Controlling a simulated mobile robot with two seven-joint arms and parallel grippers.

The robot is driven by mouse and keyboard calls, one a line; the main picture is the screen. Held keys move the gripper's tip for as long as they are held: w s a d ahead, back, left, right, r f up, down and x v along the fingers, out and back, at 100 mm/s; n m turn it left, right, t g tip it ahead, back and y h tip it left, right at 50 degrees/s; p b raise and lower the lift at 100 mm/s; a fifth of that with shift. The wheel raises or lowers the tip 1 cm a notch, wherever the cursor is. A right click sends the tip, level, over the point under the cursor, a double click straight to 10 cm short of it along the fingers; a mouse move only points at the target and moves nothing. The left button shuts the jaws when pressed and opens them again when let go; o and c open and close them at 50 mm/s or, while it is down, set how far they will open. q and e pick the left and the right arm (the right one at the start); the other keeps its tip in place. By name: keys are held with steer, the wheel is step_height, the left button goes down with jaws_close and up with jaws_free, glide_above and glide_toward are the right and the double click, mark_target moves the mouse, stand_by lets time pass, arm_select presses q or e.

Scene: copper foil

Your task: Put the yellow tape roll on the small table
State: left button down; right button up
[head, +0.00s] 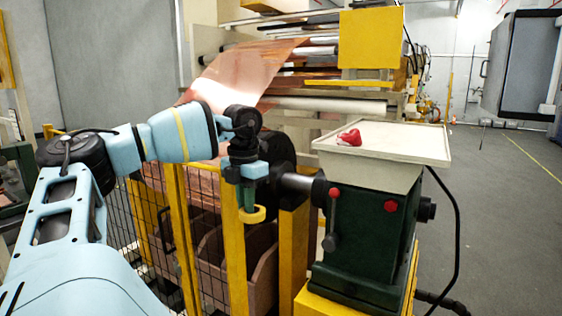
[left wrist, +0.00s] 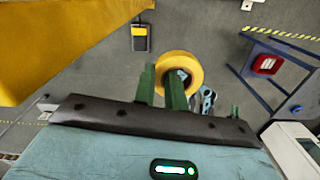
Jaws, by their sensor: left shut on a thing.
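The yellow tape roll (head: 252,215) hangs at the tips of my left gripper (head: 247,200) in the head view. The gripper points down and its green fingers are shut on the roll. In the left wrist view the roll (left wrist: 191,60) shows as a ring at the fingertips, with one finger crossing its lower side. A small cream table-like top (head: 415,150) with a raised rim stands on the green machine, to the right of my gripper. The roll is apart from it and appears lower than its top in the picture. My right gripper is not in view.
Yellow posts and a mesh fence (head: 205,240) stand below my left gripper. Copper foil (head: 245,70) runs over rollers behind. Open floor (head: 500,220) lies at right.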

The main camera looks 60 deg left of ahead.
arm_select(q)
steer(key=w+d+f+m, duration=0.3)
steer(key=d+f+m, duration=0.5)
steer(key=f+m, duration=0.15)
steer(key=w+d+f+m, duration=0.3)
steer(key=d+f+m, duration=0.5)
steer(key=m, duration=0.2)
steer(key=w+d+m, duration=0.2)
steer(key=d+m, duration=0.8)
steer(key=d, duration=0.2)
steer(key=w+d+r+m, duration=0.1)
steer(key=w+d+m, duration=0.2)
steer(key=d+m, duration=0.7)
steer(key=shift+w+d, duration=0.3)
steer(key=shift+d, duration=0.55)
steer(key=shift+r+m, duration=0.1)
steer(key=shift+m, duration=0.15)
